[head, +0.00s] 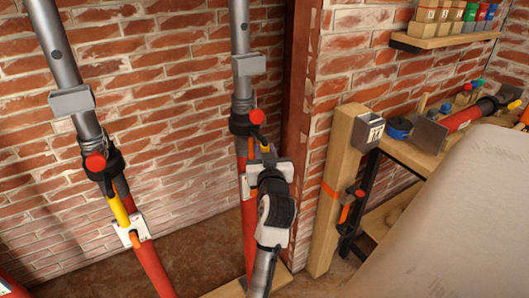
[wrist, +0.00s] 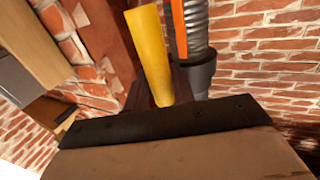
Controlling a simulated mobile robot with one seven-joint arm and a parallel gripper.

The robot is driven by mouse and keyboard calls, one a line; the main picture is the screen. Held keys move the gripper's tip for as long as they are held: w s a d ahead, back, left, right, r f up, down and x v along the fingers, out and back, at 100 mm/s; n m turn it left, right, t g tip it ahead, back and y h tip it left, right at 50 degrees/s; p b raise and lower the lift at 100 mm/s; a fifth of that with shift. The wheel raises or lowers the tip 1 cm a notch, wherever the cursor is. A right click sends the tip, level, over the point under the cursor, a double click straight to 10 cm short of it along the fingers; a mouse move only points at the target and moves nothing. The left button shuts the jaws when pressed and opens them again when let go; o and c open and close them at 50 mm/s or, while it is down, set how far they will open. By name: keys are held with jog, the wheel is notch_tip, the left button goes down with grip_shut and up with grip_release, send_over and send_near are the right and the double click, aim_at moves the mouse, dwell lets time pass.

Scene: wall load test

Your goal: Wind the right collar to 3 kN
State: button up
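The right prop has a grey upper tube (head: 240,25), a red lower tube (head: 249,225) and a black right collar (head: 241,122) with a red knob (head: 257,117). A short yellow handle (head: 259,136) slopes down from this collar. My gripper (head: 267,156) is at the handle's lower end, in front of the prop. In the wrist view the yellow handle (wrist: 150,50) runs down between my dark fingers (wrist: 162,95), which appear closed on it. The fingertips are partly hidden.
A left prop (head: 60,45) with its own black collar (head: 101,168) and yellow handle (head: 118,208) stands to the left. A brick wall (head: 160,80) is close behind. A wooden post (head: 340,180) and a cluttered workbench (head: 410,150) are on the right.

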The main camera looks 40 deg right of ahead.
jog(key=o, duration=0.3)
jog(key=b+v, duration=0.3)
jog(key=v, duration=1)
jog(key=shift+s+a, duration=0.25)
jog(key=shift+s, duration=0.05)
